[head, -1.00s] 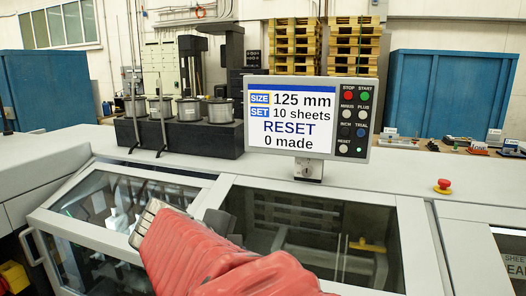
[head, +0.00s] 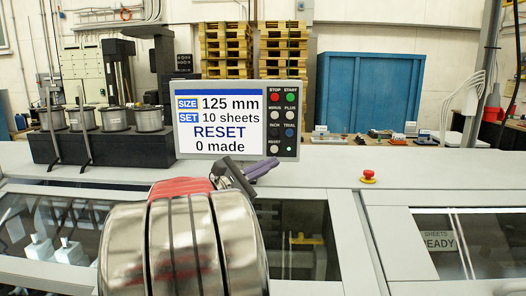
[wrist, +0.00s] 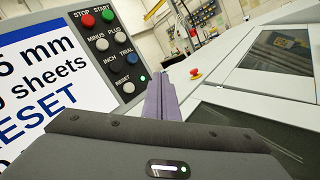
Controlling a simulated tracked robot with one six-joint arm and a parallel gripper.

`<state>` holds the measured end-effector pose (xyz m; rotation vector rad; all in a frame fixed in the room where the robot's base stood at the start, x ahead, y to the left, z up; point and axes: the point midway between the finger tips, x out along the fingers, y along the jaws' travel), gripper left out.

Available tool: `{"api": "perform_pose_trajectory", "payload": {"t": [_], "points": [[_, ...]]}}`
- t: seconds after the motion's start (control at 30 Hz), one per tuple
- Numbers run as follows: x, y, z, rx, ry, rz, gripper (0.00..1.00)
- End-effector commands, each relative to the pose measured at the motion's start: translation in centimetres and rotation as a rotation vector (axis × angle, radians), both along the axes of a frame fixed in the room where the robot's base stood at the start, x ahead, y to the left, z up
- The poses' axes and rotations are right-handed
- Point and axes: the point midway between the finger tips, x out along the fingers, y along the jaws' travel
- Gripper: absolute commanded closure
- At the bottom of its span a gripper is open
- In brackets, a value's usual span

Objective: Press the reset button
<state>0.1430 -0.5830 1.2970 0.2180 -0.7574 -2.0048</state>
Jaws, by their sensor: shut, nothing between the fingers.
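The control panel (head: 168,120) stands on a post above the machine; its screen reads size 125 mm, set 10 sheets, RESET, 0 made. The white reset button (head: 274,149) is at the lower left of its button block, beside a small green light (head: 289,149). The reset button also shows in the wrist view (wrist: 129,87). My gripper (head: 274,163) is shut and empty, its purple fingers just below the button block in the head view. In the wrist view the fingers (wrist: 160,87) point forward, right of the reset button, with a visible gap in the picture; depth is unclear.
Other buttons, including red stop (wrist: 88,20) and blue trial (wrist: 127,59), sit above reset. A red emergency knob (head: 368,176) is on the machine top to the right. Wire spools (head: 115,116) stand left of the panel.

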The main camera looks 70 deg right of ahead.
Motion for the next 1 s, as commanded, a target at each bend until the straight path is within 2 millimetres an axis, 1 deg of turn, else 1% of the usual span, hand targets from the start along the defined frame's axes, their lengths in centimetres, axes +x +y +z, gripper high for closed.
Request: {"api": "perform_pose_trajectory", "payload": {"t": [0.27,0.43,0.57,1.0], "points": [[0.1,0.0,0.0,0.001,-0.002,0.001,1.0],[0.2,-0.7,-0.1,0.002,-0.002,0.001,1.0],[0.4,-1.8,-0.1,0.003,-0.003,0.0,1.0],[1.4,-6.3,-0.1,0.003,-0.003,0.0,1.0]]}}
